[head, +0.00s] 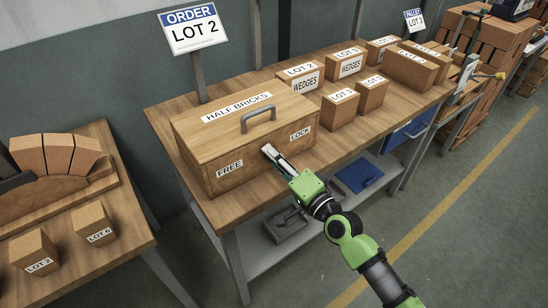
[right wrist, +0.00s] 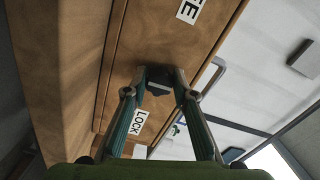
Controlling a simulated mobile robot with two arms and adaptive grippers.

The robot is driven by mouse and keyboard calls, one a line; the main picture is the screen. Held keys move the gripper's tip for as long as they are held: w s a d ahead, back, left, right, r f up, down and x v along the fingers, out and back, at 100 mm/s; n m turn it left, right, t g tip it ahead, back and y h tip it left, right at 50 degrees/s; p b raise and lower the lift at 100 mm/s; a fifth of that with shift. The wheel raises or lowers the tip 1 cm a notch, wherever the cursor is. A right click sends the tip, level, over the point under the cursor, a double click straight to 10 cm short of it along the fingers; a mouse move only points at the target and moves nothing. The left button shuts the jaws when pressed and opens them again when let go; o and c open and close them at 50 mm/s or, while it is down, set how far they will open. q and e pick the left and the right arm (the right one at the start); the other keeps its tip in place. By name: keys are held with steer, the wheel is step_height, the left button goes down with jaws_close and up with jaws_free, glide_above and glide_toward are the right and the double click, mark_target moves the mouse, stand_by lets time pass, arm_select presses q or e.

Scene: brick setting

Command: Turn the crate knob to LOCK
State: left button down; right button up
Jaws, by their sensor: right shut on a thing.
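The wooden crate (head: 240,125) labelled HALF BRICKS stands on the workbench, with a grey handle on its lid. Its front face has a FREE label (head: 229,168) at the left and a LOCK label (head: 300,133) at the right. My right gripper (head: 268,151) is at the front face between the two labels. In the right wrist view its fingers (right wrist: 159,85) are shut on a small dark knob (right wrist: 159,89). The LOCK label (right wrist: 139,121) and the end of the FREE label (right wrist: 188,10) show on either side. The gripper hides the knob in the head view. My left gripper is out of view.
The workbench (head: 160,118) also carries several wedge and lot blocks (head: 343,108) right of the crate. An ORDER LOT 2 sign (head: 194,30) stands behind. A side table (head: 130,232) with bricks is at the left. A lower shelf (head: 255,255) holds a blue tray (head: 357,174).

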stand_by(0.3)
steer(key=o, duration=1.1)
steer(key=v, duration=1.2)
